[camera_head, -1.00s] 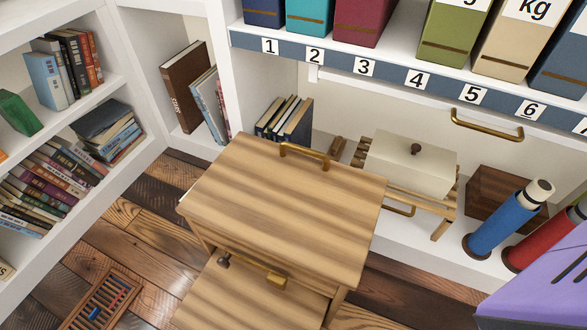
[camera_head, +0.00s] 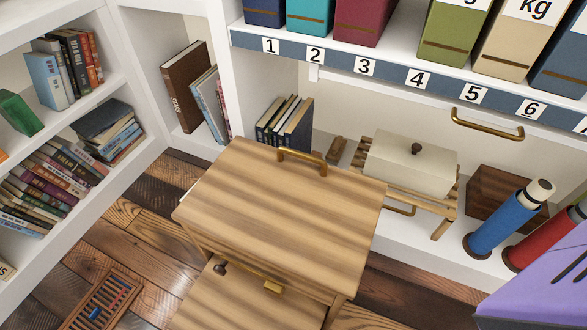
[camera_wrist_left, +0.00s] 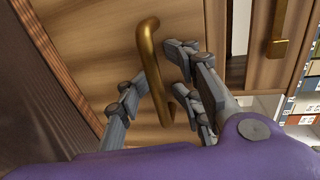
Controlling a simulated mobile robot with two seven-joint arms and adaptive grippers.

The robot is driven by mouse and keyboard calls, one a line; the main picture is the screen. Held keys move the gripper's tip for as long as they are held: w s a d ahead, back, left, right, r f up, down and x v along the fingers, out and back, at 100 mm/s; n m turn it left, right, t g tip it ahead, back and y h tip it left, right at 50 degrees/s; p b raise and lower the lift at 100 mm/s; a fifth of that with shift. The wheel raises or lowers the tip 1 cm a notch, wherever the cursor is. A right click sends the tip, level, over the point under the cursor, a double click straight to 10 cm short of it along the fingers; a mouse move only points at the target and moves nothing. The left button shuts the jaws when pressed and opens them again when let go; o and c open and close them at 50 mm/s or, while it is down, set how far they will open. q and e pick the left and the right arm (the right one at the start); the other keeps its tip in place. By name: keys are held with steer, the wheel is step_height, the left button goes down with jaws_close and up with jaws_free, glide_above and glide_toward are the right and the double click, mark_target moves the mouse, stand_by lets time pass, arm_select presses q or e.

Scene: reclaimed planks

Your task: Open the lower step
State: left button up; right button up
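A light wooden step unit (camera_head: 285,215) stands in the middle of the head view. Its upper top has a brass handle (camera_head: 301,160) at the back edge. The lower step (camera_head: 235,305), with a dark knob and a brass latch (camera_head: 262,282), shows below and is cut off by the picture's bottom. In the left wrist view, a curved brass handle (camera_wrist_left: 150,60) stands out from a wooden face. My left gripper (camera_wrist_left: 158,80) is open, its grey fingers on either side of that handle. Whether they touch it is unclear. My right gripper is not in view.
White bookshelves (camera_head: 70,105) stand at the left. A white shelf with numbered binders (camera_head: 365,25) runs across the back. A cream box (camera_head: 410,165), a blue tube (camera_head: 508,222) and a red tube (camera_head: 545,240) are at the right. An abacus (camera_head: 102,300) lies on the plank floor.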

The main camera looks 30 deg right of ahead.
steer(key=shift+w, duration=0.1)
arm_select(q)
steer(key=shift+s+a, duration=0.15)
steer(key=v, duration=1.1)
steer(key=shift+a, duration=0.25)
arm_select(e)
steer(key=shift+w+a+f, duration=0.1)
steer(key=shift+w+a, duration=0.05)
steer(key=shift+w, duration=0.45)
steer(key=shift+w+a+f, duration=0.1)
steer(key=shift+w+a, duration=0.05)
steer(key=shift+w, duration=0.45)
arm_select(q)
steer(key=shift+s, duration=0.15)
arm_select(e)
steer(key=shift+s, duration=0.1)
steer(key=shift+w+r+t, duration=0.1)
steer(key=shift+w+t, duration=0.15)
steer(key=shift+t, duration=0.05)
